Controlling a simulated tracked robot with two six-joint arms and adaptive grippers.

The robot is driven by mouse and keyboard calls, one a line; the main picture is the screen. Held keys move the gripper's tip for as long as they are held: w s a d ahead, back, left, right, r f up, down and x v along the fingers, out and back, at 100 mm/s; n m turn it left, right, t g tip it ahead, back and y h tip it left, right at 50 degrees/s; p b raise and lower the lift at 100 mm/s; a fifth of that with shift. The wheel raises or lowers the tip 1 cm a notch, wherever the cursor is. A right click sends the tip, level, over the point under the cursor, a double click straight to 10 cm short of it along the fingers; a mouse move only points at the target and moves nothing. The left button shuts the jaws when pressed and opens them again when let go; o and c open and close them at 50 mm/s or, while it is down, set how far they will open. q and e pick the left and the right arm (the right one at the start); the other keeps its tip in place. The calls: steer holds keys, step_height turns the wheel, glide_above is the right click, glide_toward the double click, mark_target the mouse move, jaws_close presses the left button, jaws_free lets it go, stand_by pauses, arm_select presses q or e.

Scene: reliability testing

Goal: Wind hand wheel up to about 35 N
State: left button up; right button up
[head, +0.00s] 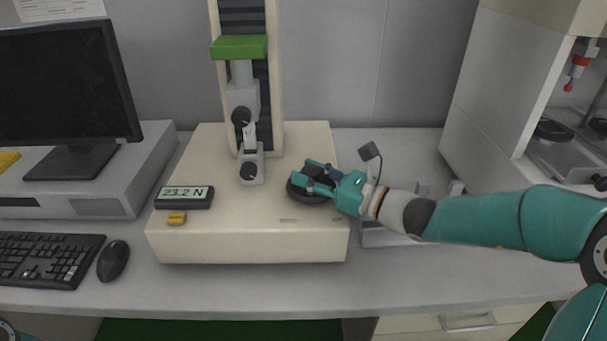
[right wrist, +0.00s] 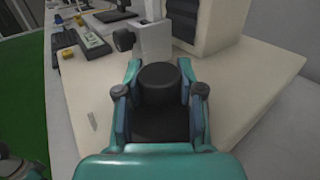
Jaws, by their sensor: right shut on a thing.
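The black hand wheel (head: 297,190) lies flat on the right part of the cream test stand base (head: 250,240). My right gripper (head: 318,179) reaches in from the right and is shut on the wheel's round black hub. In the right wrist view the hub (right wrist: 160,86) sits between the two fingers (right wrist: 160,100). The force display (head: 185,196) on the left of the base reads 23.2 N. The stand's column (head: 277,90) rises behind, with a green-topped crosshead (head: 239,47) and grey clamps (head: 250,165) below it. My left gripper is not in view.
A small yellow piece (head: 177,218) lies in front of the display. A monitor (head: 70,85), keyboard (head: 45,260) and mouse (head: 113,261) are at the left. A white-walled machine (head: 505,80) stands at the right.

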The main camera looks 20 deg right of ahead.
steer(key=shift+w+d+r+n+g+y+p, duration=0.1)
steer(key=shift+d+r+n+g+y+p, duration=0.1)
steer(key=shift+n+g+y+p, duration=0.5)
steer(key=shift+w+d+r+n+g+y+p, duration=0.15)
steer(key=shift+n+g+y+p, duration=0.2)
steer(key=shift+p, duration=0.6)
steer(key=shift+s+a+f+n+g+y+p, duration=0.1)
steer(key=shift+a+f+n+g+y+p, duration=0.05)
steer(key=shift+n+g+y+p, duration=0.4)
steer(key=shift+f, duration=0.1)
steer(key=o, duration=1.2)
steer(key=shift+c, duration=0.2)
steer(key=shift+s+f, duration=0.1)
